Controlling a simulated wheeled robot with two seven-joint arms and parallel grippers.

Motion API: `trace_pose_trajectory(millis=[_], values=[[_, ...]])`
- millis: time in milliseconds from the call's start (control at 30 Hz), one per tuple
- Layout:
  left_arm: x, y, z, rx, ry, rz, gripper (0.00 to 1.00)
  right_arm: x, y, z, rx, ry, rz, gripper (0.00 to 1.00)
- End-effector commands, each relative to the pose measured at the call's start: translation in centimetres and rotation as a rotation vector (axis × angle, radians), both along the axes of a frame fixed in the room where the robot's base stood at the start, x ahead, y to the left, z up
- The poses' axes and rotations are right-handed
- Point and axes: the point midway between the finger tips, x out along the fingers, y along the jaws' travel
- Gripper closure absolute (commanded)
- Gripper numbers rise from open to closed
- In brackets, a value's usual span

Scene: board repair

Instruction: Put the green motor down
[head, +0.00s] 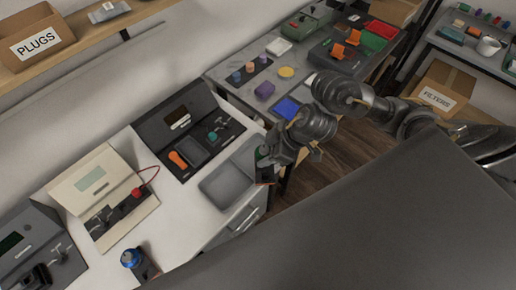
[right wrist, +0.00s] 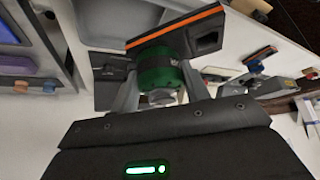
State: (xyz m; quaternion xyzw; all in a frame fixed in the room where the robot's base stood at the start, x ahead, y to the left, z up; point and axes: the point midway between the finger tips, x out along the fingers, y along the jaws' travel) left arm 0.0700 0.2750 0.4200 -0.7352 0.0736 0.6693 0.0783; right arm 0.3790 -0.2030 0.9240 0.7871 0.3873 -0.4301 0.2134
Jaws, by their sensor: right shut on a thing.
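My right gripper (head: 268,168) is shut on the green motor (head: 262,155), just past the right edge of the shallow grey tray (head: 205,190) on the white bench. In the right wrist view the green motor (right wrist: 153,72) sits between the two fingers of the right gripper (right wrist: 158,85). A dark block with an orange edge (right wrist: 190,40) is joined to the motor. I cannot tell from these views whether the motor touches anything below.
A dark open case (head: 185,125), a cream case (head: 80,185) with a red knob, and a blue-topped part (head: 130,258) stand on the white bench. A grey table (head: 225,75) behind holds several coloured parts. The grey tray looks empty.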

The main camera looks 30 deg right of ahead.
Motion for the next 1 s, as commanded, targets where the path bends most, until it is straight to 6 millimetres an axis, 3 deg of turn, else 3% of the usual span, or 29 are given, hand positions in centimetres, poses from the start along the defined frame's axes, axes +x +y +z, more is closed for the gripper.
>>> trace_pose_trajectory(millis=[33,200,400,767,1000], values=[[0.0,0.0,-1.1,0.0,0.0,0.0,0.41,1.3,-0.3,-1.1,0.004,0.002,-0.007,0.78],[0.0,0.0,-2.5,0.0,0.0,0.0,0.41,5.3,-1.5,-3.2,0.006,0.005,-0.006,0.78],[0.0,0.0,-4.0,0.0,0.0,0.0,0.41,7.9,-2.2,-6.5,0.005,0.003,-0.003,0.78],[0.0,-0.1,-4.3,-0.001,0.0,0.0,0.41,9.2,-2.6,-7.7,0.002,0.0,0.0,0.78],[-0.1,-0.1,-5.0,-0.001,0.001,0.0,0.41,9.5,-2.7,-10.7,0.004,0.003,-0.002,0.78]])
